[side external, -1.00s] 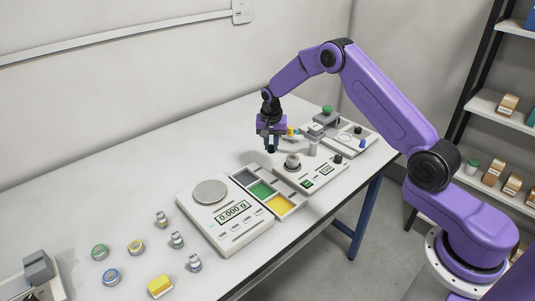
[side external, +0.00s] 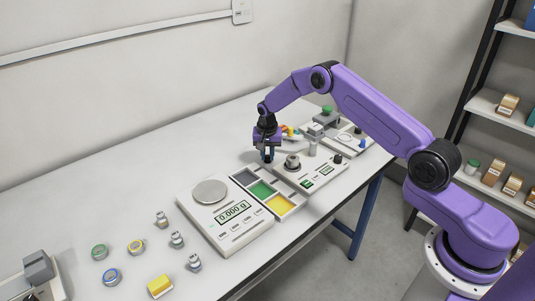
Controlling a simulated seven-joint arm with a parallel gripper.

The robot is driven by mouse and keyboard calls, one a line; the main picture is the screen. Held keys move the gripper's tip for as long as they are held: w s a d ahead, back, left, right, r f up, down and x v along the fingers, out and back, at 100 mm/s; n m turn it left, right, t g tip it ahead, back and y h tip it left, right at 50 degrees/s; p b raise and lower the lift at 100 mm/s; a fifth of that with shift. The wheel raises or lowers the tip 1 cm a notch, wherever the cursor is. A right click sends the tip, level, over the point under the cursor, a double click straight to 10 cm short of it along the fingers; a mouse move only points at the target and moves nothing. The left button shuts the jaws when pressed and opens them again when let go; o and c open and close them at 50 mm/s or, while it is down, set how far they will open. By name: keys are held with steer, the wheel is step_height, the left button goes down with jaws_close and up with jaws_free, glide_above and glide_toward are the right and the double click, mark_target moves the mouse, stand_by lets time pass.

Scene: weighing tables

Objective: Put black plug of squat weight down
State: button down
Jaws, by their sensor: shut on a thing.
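My gripper (side external: 268,157) points down, low over the table just left of the second weighing device (side external: 318,166). It is shut on the black plug, which is too small and dark against the fingers to make out clearly. A squat metal weight (side external: 293,163) stands on the left end of that device, a little right of my gripper and apart from it. I cannot tell whether the fingertips or the plug touch the surface below.
A tray with grey, green and yellow compartments (side external: 243,178) lies just in front of my gripper. A scale (side external: 227,238) reading 0.000 g stands nearer. Several small weights, rings and a yellow block (side external: 160,286) lie at front left. The back left of the table is clear.

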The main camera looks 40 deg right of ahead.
steer(key=shift+f, duration=0.15)
steer(key=c, duration=1)
jaws_free()
steer(key=shift+s+a+r, duration=0.2)
steer(key=shift+a+r, duration=0.05)
steer(key=shift+r, duration=1.8)
steer(key=shift+s+a+r, duration=0.25)
steer(key=shift+r, duration=1.85)
steer(key=shift+s+a+r, duration=0.2)
steer(key=shift+a+r, duration=0.05)
steer(key=shift+r, duration=1.8)
